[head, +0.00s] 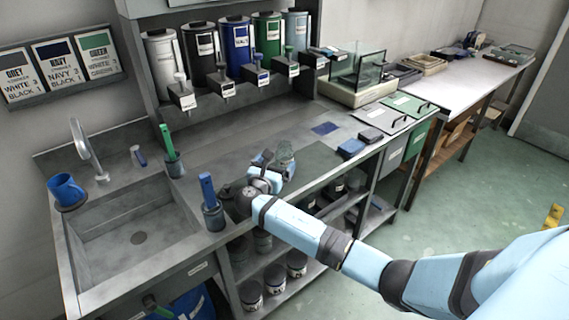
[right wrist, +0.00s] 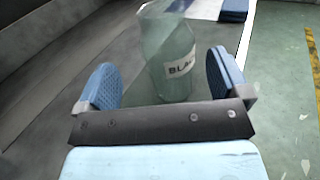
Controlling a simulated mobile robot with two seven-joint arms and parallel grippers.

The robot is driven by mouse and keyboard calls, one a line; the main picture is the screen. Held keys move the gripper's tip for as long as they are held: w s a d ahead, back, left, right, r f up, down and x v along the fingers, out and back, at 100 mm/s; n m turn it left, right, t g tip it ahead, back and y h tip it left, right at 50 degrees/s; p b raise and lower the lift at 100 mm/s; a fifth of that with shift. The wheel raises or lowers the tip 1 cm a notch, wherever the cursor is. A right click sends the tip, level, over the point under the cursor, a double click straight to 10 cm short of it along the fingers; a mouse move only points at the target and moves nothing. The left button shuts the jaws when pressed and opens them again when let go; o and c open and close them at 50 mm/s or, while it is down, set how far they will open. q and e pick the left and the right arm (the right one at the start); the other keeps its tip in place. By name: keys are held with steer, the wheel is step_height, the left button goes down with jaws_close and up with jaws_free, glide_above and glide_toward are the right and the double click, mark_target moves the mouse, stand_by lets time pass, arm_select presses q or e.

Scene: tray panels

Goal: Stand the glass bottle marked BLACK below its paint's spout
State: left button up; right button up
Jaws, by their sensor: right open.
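The clear glass bottle (head: 285,153) stands upright on the counter near its front edge. In the right wrist view, the bottle (right wrist: 165,50) shows a white label reading "BLA", the rest turned out of sight. My right gripper (head: 271,168) is open, with its blue fingers (right wrist: 164,80) on either side of the bottle's near side and visible gaps to the glass. The black paint's canister (head: 198,47) is second from the left on the back rack. Its spout (head: 223,86) is below it, over the counter. My left gripper is not in view.
A blue-handled brush pot (head: 213,217) stands left of my right gripper, beside the sink (head: 125,225). A green-handled pot (head: 174,165) is farther back. The counter below the spouts (head: 235,122) looks clear. Blue pads (head: 351,147) and a glass-walled balance (head: 355,75) are to the right.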

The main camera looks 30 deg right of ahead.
mark_target(281, 161)
steer(key=x, duration=0.5)
steer(key=shift+s+d+f, duration=0.15)
steer(key=shift+s+d, duration=0.1)
steer(key=c, duration=1.2)
